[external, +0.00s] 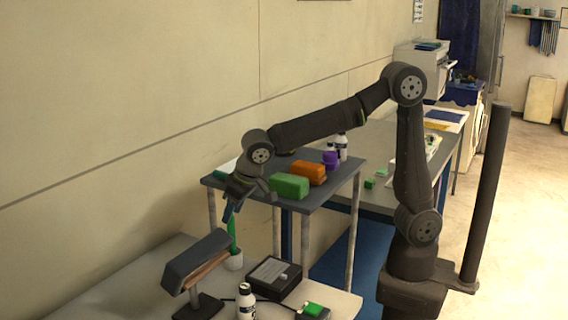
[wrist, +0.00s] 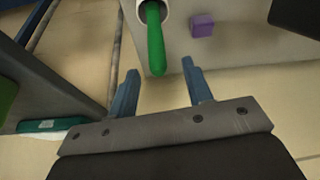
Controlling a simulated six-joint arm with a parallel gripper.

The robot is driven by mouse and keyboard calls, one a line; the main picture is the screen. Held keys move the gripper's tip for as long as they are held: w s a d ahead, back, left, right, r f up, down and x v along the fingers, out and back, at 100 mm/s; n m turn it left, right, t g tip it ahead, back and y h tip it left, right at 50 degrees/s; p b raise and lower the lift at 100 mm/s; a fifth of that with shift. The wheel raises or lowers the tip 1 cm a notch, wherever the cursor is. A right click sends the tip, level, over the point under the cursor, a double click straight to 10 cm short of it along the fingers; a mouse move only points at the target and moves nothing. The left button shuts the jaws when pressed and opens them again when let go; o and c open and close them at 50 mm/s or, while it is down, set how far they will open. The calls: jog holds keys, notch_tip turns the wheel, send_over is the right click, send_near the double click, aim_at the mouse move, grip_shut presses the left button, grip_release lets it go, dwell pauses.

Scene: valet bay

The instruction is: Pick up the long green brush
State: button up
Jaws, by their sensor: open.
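The long green brush (external: 232,232) stands upright, handle up, in a small white cup (external: 234,262) on the low light table. In the wrist view the brush (wrist: 155,42) rises from the cup (wrist: 168,8), and its free end lies between and just beyond the fingertips. My gripper (external: 229,211) points down close to the top of the brush. In the wrist view its blue fingers (wrist: 163,80) are apart with nothing held between them. The brush's lower end is hidden in the cup.
A dark padded stand (external: 196,262) is close in front of the cup. A black box (external: 273,278) and a white bottle (external: 246,301) stand to its right. The higher grey table holds a green block (external: 289,186) and an orange block (external: 308,172). A purple block (wrist: 202,26) sits near the cup.

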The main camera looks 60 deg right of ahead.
aim_at(231, 224)
jog(key=shift+s+x, duration=0.2)
jog(key=shift+x, duration=1.15)
jog(key=shift+s+x, duration=0.2)
jog(key=shift+x, duration=1.2)
jog(key=shift+d+f, duration=0.1)
jog(key=shift+d, duration=0.1)
grip_shut()
